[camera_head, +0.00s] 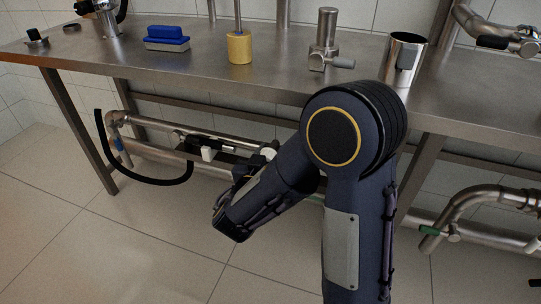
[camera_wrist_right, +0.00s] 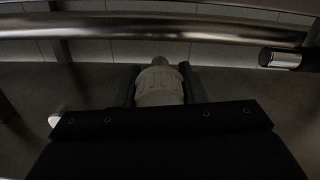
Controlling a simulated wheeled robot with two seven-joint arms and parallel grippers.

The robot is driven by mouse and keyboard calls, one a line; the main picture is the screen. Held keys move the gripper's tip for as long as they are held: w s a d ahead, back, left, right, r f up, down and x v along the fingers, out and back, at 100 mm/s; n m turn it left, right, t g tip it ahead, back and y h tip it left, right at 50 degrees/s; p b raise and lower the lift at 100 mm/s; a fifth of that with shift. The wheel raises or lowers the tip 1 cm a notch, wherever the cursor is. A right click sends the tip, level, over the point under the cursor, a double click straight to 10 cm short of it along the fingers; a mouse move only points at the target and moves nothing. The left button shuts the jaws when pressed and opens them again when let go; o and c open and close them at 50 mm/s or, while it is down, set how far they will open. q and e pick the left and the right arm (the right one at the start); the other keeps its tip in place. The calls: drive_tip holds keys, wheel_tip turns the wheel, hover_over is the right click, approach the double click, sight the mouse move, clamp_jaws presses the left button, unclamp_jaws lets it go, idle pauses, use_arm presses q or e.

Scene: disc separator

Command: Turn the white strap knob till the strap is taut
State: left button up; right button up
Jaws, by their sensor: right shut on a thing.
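The white strap knob (camera_wrist_right: 160,86) is pale and ribbed. It sits between the two dark fingers of my right gripper (camera_wrist_right: 160,92) in the right wrist view. The gripper is shut on it, with a finger on each side. In the head view a small pale part of the knob (camera_head: 267,152) shows under the table, by the pipes, and my right forearm and wrist hide most of the gripper there. I cannot make out the strap or tell how taut it is. My left gripper is not in view.
A steel table (camera_head: 270,75) spans the view above the knob, carrying a blue block (camera_head: 167,38), a yellow cylinder (camera_head: 239,48) and a steel cup (camera_head: 404,60). Steel pipes (camera_head: 150,151) and a black hose (camera_head: 150,181) run below it. The tiled floor (camera_head: 150,240) in front is clear.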

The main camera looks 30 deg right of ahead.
drive_tip(key=shift+f+m, duration=0.1)
drive_tip(key=shift+m, duration=0.8)
drive_tip(key=o, duration=1)
drive_tip(key=v, duration=0.7)
drive_tip(key=shift+s+a+p, duration=0.25)
drive_tip(key=shift+s+p, duration=0.05)
drive_tip(key=shift+p, duration=0.1)
